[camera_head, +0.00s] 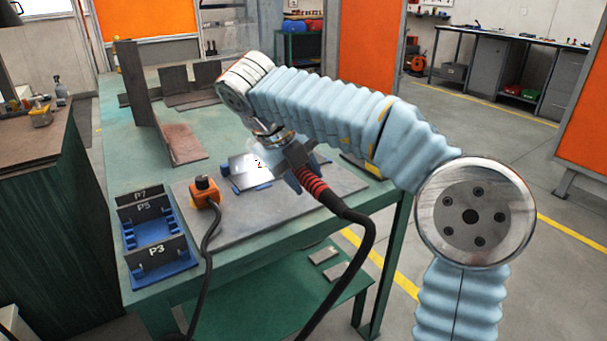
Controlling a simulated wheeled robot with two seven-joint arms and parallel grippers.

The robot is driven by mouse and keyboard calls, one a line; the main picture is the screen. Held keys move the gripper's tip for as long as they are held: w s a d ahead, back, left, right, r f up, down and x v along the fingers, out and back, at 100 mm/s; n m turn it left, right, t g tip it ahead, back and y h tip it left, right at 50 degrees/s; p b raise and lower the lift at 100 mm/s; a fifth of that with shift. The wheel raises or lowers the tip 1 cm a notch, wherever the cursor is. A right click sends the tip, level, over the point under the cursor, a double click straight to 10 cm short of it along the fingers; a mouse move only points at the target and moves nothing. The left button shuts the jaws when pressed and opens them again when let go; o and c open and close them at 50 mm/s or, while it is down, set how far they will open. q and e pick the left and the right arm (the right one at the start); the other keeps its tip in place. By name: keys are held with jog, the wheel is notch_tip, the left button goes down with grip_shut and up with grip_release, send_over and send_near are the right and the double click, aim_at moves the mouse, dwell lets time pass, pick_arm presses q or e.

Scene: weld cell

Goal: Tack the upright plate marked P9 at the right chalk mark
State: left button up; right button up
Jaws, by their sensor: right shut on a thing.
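My right arm comes in from the right and reaches over the green table. Its gripper (300,165) is shut on a welding torch (312,185) with a red and black ribbed handle and a black cable. The torch's front end is hidden behind the gripper and wrist. A pale, bright plate (245,172) with blue pieces at its edges lies on the grey base plate (290,205), left of the gripper. A white glow shows beside it. I cannot read P9 anywhere, nor see the chalk mark. My left gripper is not in view.
A blue rack (158,260) at the table's front left holds dark plates marked P7, P5 and P3 (157,252). An orange clamp (205,192) with a black cable sits on the base plate's left edge. Brown steel pieces (185,142) stand farther back on the table (165,75).

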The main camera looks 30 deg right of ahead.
aim_at(313, 178)
jog(key=s+r, duration=0.1)
jog(key=r, duration=0.1)
jog(key=s+r, duration=0.2)
jog(key=shift+s+d, duration=0.1)
jog(key=shift+s, duration=0.1)
notch_tip(313, 178, up, 4)
jog(key=shift+w+r, duration=0.1)
jog(key=shift+r, duration=0.8)
dwell(0.5)
